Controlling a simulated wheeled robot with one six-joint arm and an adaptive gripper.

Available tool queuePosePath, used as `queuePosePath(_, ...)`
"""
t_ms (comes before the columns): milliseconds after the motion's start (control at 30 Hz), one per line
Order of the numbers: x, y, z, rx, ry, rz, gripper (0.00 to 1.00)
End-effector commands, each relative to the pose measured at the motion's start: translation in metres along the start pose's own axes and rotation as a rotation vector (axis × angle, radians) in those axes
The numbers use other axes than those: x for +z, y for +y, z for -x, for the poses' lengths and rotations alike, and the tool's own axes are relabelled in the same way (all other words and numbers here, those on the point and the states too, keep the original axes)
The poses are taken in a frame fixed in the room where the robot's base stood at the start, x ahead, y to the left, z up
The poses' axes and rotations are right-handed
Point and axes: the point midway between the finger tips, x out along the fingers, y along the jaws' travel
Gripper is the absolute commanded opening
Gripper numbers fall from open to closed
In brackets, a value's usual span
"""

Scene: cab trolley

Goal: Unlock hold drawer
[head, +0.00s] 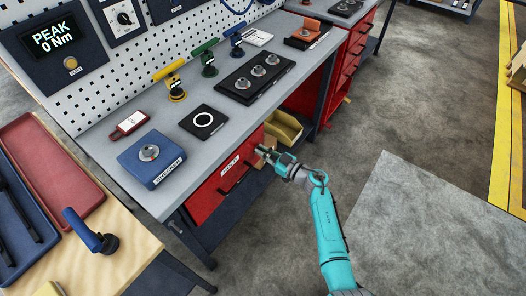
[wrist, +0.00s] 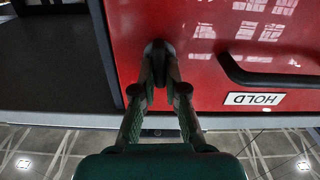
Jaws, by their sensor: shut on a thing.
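The red hold drawer (head: 212,192) is under the grey bench top, its front seemingly flush. Its white HOLD label (head: 231,165) appears upside down in the wrist view (wrist: 255,99), close to the black bar handle (wrist: 265,75). A small dark lock knob (wrist: 154,47) sits on the red drawer front, away from the handle and near the drawer's side edge. My gripper (wrist: 160,68) is shut on this knob, a finger on each side. In the head view my gripper (head: 262,151) reaches the drawer's right end and hides the knob. I cannot tell how far the knob is turned.
A yellow bin (head: 284,130) stands in the open bay right of the drawer. A blue checker box (head: 152,158) and several torque tools stand on the bench above. A wooden trolley top (head: 125,240) with a blue-handled tool is at lower left. The floor at right is clear.

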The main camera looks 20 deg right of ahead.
Motion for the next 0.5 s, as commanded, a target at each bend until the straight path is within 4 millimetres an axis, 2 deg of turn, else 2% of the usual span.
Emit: queuePosePath(500, 0.001, -0.0049, 0.0001, 0.0, 0.0, 0.427, 0.0)
